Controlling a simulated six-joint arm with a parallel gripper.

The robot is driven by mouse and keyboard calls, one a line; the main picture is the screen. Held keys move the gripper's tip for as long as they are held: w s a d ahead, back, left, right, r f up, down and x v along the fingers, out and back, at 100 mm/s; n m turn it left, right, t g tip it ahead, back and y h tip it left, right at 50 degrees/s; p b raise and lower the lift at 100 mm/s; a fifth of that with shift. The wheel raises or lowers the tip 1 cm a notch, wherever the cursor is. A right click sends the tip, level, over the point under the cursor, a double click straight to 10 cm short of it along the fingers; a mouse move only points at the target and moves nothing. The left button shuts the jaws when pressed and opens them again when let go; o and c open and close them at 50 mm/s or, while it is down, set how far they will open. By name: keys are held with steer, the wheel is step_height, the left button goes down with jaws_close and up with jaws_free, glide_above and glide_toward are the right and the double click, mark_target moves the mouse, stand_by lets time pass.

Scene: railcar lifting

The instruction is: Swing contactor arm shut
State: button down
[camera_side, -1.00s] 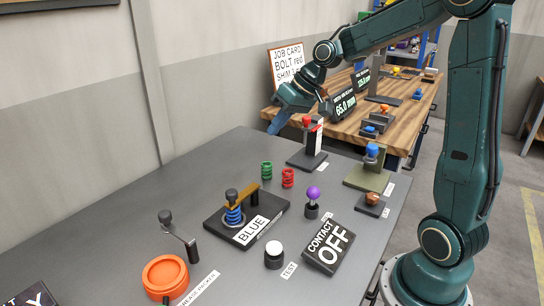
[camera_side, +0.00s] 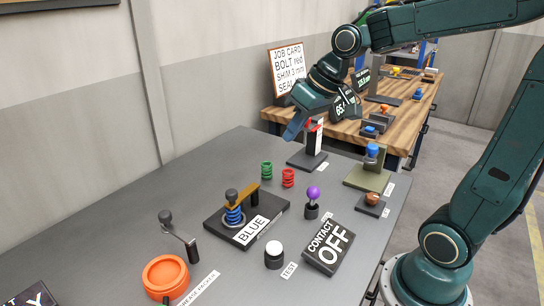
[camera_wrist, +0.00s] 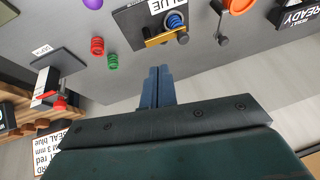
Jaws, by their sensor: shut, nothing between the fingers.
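My gripper (camera_side: 292,130) hangs in the air above the far side of the grey table, its blue fingers together and empty; they also show closed in the wrist view (camera_wrist: 157,82). A grey arm with a dark knob (camera_side: 166,217) runs to a short dark post at the table's left. A brass bar (camera_side: 244,195) with a dark knob lies over a blue spring on a black base marked BLUE. I cannot tell for certain which of these is the contactor arm. A sign (camera_side: 328,247) reads CONTACT OFF. My gripper is apart from all of these.
An orange ring (camera_side: 165,275), a white-topped TEST button (camera_side: 274,254), a purple knob (camera_side: 312,193), and green (camera_side: 266,170) and red (camera_side: 288,177) springs stand on the table. A dark stand (camera_side: 308,160) with a red top is close to my gripper.

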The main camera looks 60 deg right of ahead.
steer(key=s+a+h, duration=0.1)
steer(key=s+a, duration=0.2)
steer(key=s, duration=0.9)
steer(key=shift+n, duration=0.3)
steer(key=shift+s+a, duration=0.1)
steer(key=shift+s, duration=0.05)
steer(key=s, duration=0.3)
steer(key=shift+f+h, duration=0.3)
steer(key=shift+f, duration=0.1)
stand_by(0.4)
